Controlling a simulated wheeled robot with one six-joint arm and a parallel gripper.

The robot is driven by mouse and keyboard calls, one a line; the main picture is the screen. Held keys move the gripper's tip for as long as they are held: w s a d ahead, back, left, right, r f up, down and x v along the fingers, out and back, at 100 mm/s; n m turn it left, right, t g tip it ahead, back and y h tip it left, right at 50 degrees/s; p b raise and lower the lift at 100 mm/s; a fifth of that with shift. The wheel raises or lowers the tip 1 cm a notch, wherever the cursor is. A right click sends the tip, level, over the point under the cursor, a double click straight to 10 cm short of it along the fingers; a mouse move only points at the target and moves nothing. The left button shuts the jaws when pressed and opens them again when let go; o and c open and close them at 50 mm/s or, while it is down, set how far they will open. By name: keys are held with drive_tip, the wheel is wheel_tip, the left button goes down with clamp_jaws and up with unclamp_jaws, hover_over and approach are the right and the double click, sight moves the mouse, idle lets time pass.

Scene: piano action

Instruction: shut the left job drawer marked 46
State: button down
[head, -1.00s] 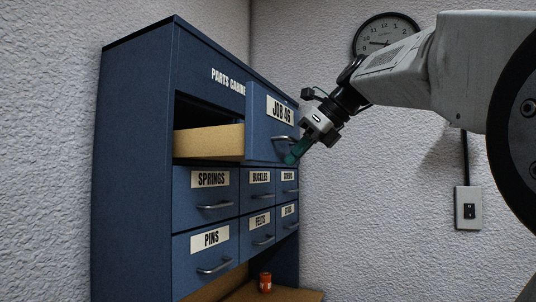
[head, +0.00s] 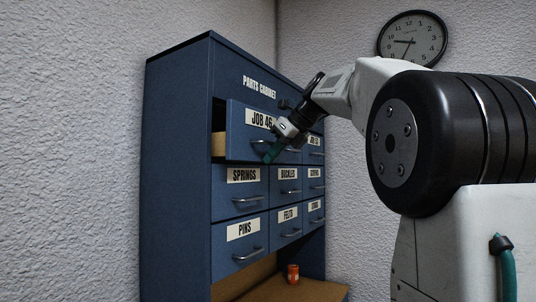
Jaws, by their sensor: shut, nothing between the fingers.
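The drawer marked JOB 46 (head: 240,133) is at the upper left of the blue parts cabinet (head: 176,180). It stands partly open, and a short stretch of its pale wooden side (head: 219,145) shows. My gripper (head: 269,156) is shut, with its green fingertips at the lower right of the drawer front, by the handle. The fingers look to be against or very near the front; I cannot tell whether they touch. The gripper hides part of the label and the handle.
Shut drawers marked SPRINGS (head: 236,195), BUCKLES (head: 288,189), PINS (head: 238,249) and FELTS (head: 287,226) lie below and beside it, with protruding handles. An orange container (head: 293,274) stands on the wooden shelf under them. A wall clock (head: 411,39) hangs behind my arm.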

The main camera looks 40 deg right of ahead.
drive_tip(key=w, duration=0.2)
drive_tip(key=w+a, duration=0.2)
drive_tip(key=w, duration=0.1)
drive_tip(key=shift+w, duration=0.35)
drive_tip(key=shift+w+r, duration=0.1)
drive_tip(key=shift+a+r, duration=0.1)
drive_tip(key=shift+s, duration=0.5)
drive_tip(key=s+d, duration=0.1)
drive_tip(key=s+d+r, duration=0.1)
drive_tip(key=s, duration=0.1)
drive_tip(key=s+d+r, duration=0.1)
drive_tip(key=s, duration=0.1)
drive_tip(key=v, duration=0.6)
drive_tip(key=shift+s+a+r, duration=0.15)
drive_tip(key=shift+s+r, duration=0.05)
drive_tip(key=shift+s, duration=0.15)
